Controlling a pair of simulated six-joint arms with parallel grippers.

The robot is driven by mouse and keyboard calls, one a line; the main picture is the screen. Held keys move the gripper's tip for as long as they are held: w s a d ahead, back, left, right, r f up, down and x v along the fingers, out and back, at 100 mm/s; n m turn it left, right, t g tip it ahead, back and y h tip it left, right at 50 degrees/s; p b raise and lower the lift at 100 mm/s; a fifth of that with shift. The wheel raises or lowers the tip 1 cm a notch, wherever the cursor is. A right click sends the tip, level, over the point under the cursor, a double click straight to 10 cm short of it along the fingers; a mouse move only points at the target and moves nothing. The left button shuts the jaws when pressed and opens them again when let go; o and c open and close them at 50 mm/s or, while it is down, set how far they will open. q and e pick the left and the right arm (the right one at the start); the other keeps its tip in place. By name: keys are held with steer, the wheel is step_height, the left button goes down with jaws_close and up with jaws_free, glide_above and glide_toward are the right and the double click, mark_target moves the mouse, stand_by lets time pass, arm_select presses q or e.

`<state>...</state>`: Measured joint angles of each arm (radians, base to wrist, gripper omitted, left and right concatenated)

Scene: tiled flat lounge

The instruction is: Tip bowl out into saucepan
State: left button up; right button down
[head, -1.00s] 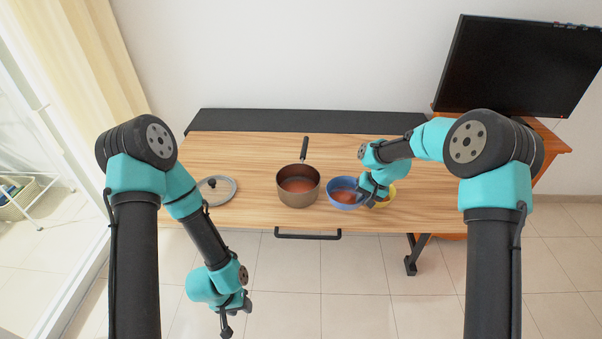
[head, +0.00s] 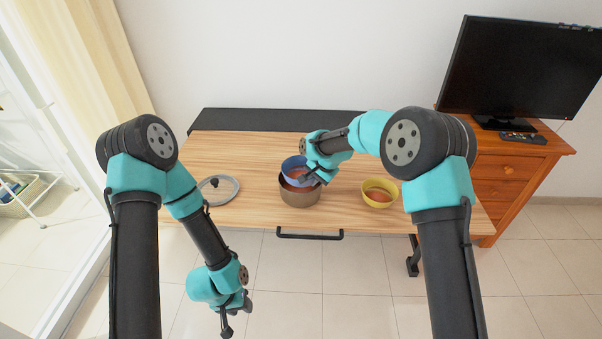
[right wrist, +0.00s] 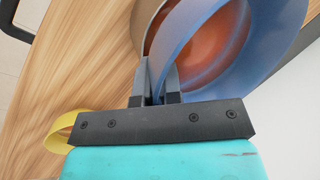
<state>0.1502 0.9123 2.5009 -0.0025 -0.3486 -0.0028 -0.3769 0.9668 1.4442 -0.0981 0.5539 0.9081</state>
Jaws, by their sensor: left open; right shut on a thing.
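The blue bowl (head: 291,166) is held over the brown saucepan (head: 299,196) on the wooden table. It looks slightly tilted, and reddish-brown contents show inside it. My right gripper (head: 312,179) is shut on the bowl's rim. The right wrist view shows its fingers (right wrist: 160,82) pinching the wall of the blue bowl (right wrist: 262,75), with part of the saucepan (right wrist: 146,18) behind. Most of the saucepan's inside and its handle are hidden by the bowl. My left gripper (head: 226,322) hangs open and empty in front of the table, low over the floor.
A yellow bowl (head: 378,193) with reddish-brown contents stands right of the saucepan. A glass lid (head: 218,190) with a dark knob lies at the left. A television (head: 520,70) stands on a wooden cabinet (head: 512,165) at the right. The table (head: 250,150) is clear behind the lid.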

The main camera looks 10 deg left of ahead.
steer(key=s+a+f+m+t+h, duration=0.1)
steer(key=s+a+m, duration=0.2)
steer(key=a, duration=0.5)
steer(key=s+a+f+m+t+h, duration=0.1)
steer(key=s+a+m, duration=0.3)
steer(key=a, duration=0.5)
steer(key=shift+s+f, duration=0.25)
steer(key=shift+f, duration=0.5)
